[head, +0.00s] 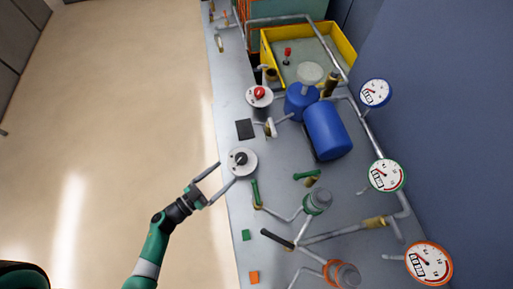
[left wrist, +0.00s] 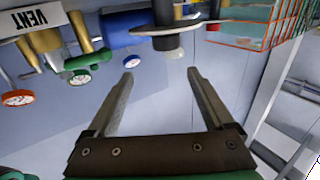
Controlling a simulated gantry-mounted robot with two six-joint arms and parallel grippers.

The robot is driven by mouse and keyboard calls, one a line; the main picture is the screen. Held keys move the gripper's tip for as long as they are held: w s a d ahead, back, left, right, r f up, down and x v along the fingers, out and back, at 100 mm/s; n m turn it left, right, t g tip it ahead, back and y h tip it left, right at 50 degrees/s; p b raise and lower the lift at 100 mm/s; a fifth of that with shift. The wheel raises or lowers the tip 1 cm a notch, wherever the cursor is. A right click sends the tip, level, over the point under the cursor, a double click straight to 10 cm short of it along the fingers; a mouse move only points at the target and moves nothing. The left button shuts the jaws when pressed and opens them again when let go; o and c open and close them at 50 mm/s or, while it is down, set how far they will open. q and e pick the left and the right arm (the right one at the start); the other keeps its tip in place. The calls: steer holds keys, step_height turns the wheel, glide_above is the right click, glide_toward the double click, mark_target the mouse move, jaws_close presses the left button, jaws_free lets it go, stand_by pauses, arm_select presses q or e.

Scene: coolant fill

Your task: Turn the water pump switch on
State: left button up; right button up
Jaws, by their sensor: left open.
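A round white dial with a black knob (head: 240,158) sits on the grey bench top near its left edge; I take it to be the pump switch, but no readable label confirms this. My left gripper (head: 227,172) is open and empty, its fingers spread on the near-left side of the dial, pointing toward it. In the left wrist view, the open fingers (left wrist: 160,73) point toward a disc with a dark cylinder (left wrist: 165,42) beyond the tips, with a visible gap. My right gripper is not in view.
A red-buttoned round unit (head: 259,92), blue tank (head: 328,130), green-handled valve (head: 255,194) and pipes crowd the bench (head: 228,105). Blue (head: 375,93), green (head: 387,175) and orange (head: 429,262) rimmed gauges stand right. A yellow tray (head: 268,52) is at the back. Floor left is clear.

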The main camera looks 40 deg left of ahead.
mark_target(239, 159)
arm_select(q)
steer(key=shift+n+y, duration=0.6)
steer(key=shift+y, duration=0.1)
steer(key=w+b, duration=0.1)
steer(key=w, duration=0.2)
steer(key=w+f+b, duration=0.1)
steer(key=w, duration=0.1)
steer(key=w+f+b, duration=0.1)
steer(key=w, duration=0.2)
steer(key=shift+w+a+f, duration=0.1)
steer(key=shift+w+a, duration=0.05)
steer(key=shift+w, duration=0.6)
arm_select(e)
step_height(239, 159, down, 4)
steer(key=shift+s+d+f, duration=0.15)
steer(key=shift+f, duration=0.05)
